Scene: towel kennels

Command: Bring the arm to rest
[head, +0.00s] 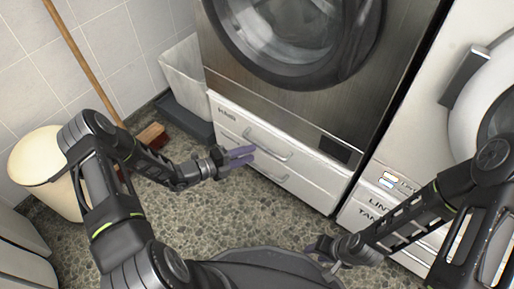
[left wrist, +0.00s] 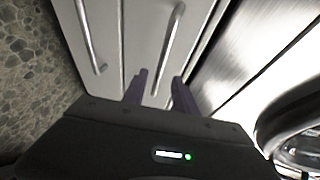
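My left gripper (head: 241,156) is in front of the white drawers under the washing machine in the head view. Its two purple fingers are parted with nothing between them; they also show in the left wrist view (left wrist: 158,90), pointing at the drawer fronts. My right gripper (head: 318,248) is low in the middle right of the head view, above the floor. Its fingers are small and partly hidden, so I cannot tell how far apart they are. I see nothing held in it.
The washing machine (head: 285,100) stands on a drawer base (head: 300,180) with bar handles. A white appliance stands right. A cream bin (head: 45,170), a broom with a wooden handle (head: 85,62) and a pale container (head: 185,75) stand left. Speckled floor (head: 215,220) lies open between.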

